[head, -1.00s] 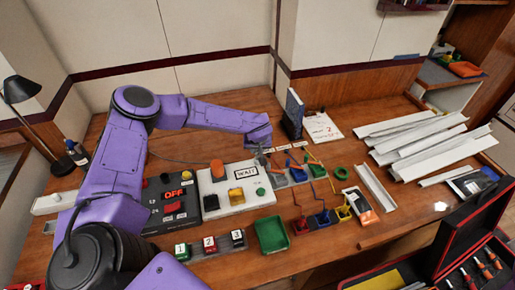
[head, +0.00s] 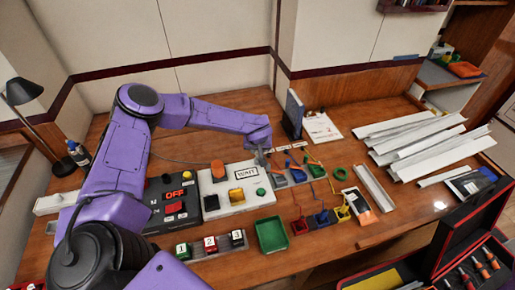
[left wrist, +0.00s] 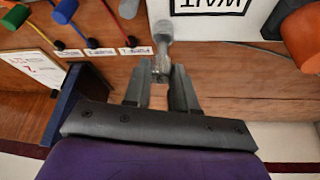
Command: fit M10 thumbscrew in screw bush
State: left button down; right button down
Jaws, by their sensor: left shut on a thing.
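My left gripper (head: 262,156) hangs at the back edge of the white WAIT board, left of the lever row. In the left wrist view, my left gripper (left wrist: 160,82) has its two fingers close together on a small light-grey metal piece with a rounded end, which looks like the thumbscrew (left wrist: 162,36). The rounded end sticks out past the fingertips, beside the WAIT label. In the head view the thumbscrew is too small to tell apart from the fingers. I cannot make out the screw bush in either view. My right gripper is not in view.
The white board (head: 218,205) carries an orange knob (head: 217,168) close to the gripper. Coloured levers (head: 290,176) with small labels stand to its right. A dark blue upright panel (head: 294,113) is behind. A green tray (head: 271,234) sits in front.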

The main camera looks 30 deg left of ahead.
aim_at(257, 153)
pick_arm(q)
jog(key=shift+f+b, duration=0.9)
jog(key=shift+f, duration=0.65)
jog(key=c, duration=0.8)
grip_release()
jog(key=b+v, duration=0.1)
jog(key=v, duration=0.9)
jog(key=shift+s+r, duration=0.15)
jog(key=shift+r, duration=0.05)
jog(key=shift+d, duration=0.1)
